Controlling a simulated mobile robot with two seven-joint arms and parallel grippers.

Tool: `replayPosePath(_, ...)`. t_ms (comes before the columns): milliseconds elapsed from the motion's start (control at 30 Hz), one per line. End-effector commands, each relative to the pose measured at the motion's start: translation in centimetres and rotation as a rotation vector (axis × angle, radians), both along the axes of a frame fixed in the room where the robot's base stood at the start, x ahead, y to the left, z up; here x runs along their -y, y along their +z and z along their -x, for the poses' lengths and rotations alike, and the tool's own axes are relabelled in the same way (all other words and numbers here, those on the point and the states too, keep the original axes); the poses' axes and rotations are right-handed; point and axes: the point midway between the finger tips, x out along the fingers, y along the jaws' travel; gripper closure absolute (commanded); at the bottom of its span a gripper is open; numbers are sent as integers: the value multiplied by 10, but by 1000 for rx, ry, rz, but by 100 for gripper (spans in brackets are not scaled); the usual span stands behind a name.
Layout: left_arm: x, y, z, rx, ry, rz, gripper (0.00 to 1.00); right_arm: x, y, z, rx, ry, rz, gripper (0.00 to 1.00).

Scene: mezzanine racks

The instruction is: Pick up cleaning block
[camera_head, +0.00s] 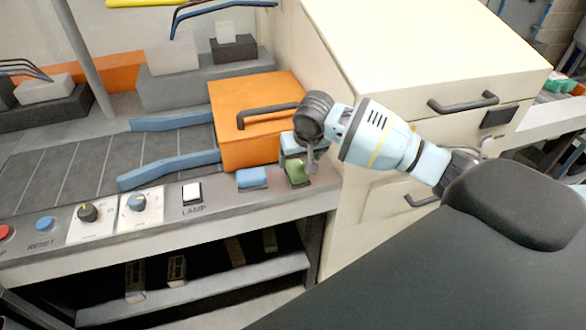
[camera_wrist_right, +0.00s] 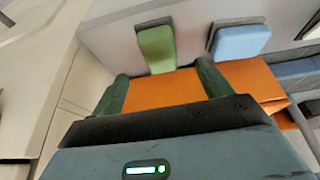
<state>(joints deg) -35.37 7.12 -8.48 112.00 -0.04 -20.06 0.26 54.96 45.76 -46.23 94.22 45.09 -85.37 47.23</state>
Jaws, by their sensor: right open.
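Two small blocks with dark undersides lie on the grey ledge in front of the orange box; I cannot tell which is called the cleaning block. The green block (camera_head: 297,173) is at the right and the blue block (camera_head: 252,178) at the left. My right gripper (camera_head: 310,160) is over the green block, partly covering it. In the right wrist view, the fingers (camera_wrist_right: 162,82) are apart and empty, with the green block (camera_wrist_right: 156,50) beyond the gap between them and the blue block (camera_wrist_right: 241,42) to the right. My left gripper is out of view.
The orange box (camera_head: 232,137) with a dark handle stands close behind the blocks. A cream cabinet (camera_head: 366,110) stands to the right. Left along the ledge are a lamp switch (camera_head: 192,192), knobs and buttons. A lower shelf (camera_head: 200,288) holds several small boxes.

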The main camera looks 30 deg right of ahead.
Motion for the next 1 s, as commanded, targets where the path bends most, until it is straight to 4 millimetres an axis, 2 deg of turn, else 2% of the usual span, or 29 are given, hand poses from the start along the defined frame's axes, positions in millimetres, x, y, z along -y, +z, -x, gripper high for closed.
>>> replayPosePath(167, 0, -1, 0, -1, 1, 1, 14, 1, -7, -2, -4, 0, 0, 22)
replayPosePath(333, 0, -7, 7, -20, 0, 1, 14, 2, -24, -8, -4, 1, -1, 22)
replayPosePath(567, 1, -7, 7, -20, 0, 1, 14, 3, -29, -12, -1, 2, 0, 22)
replayPosePath(833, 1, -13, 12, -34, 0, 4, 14, 6, -63, -29, -3, 1, 0, 22)
replayPosePath(1000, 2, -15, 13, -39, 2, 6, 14, 7, -72, -33, 0, 3, -1, 22)
